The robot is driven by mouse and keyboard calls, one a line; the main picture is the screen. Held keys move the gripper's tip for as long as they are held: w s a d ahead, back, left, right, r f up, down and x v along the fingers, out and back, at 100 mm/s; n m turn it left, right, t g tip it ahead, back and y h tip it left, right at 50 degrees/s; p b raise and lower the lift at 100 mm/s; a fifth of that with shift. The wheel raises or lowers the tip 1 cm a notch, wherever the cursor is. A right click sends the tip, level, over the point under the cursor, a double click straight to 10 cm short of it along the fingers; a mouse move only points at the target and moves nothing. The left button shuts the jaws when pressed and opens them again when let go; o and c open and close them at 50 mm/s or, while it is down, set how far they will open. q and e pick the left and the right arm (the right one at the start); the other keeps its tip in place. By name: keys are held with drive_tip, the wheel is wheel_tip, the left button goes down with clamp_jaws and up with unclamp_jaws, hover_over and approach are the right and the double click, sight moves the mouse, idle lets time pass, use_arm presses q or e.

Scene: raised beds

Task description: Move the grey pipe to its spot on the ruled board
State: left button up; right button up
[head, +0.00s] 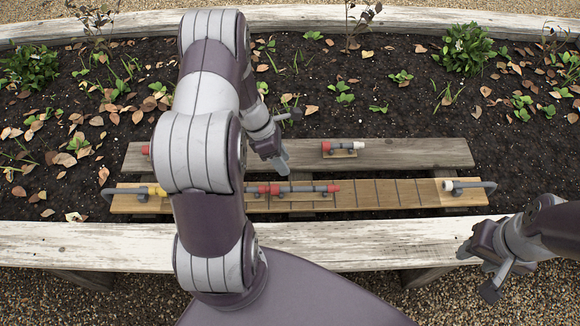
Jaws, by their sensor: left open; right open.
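The ruled board (375,194), light wood with dark cross lines, lies behind the front rail. A shorter grey pipe (340,146) with a red end and a white end sits on a wooden block on the plank behind. I cannot tell which is the task's pipe. My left gripper (288,141) is open and empty, above and left of the shorter pipe. My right gripper (478,271) is open and empty over the front rail at right. My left arm hides part of the board.
A bent grey pipe (472,185) with a white end is at the board's right end. A red end (145,150) shows beside my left arm. The weathered plank (415,153) is bare on the right. Soil and plants lie behind.

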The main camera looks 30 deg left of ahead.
use_arm(q)
drive_tip(key=s+d+r+m+y, duration=0.2)
drive_tip(key=s+d+r+m, duration=0.2)
drive_tip(key=r+m, duration=0.4)
drive_tip(key=s+d+r+m+y, duration=0.3)
drive_tip(key=d+r+m, duration=0.3)
drive_tip(key=m, duration=1.1)
wheel_tip(320, 180, up, 2)
drive_tip(key=shift+s+r+t, duration=0.1)
drive_tip(key=shift+s+t, duration=0.3)
drive_tip(key=shift+s, duration=0.3)
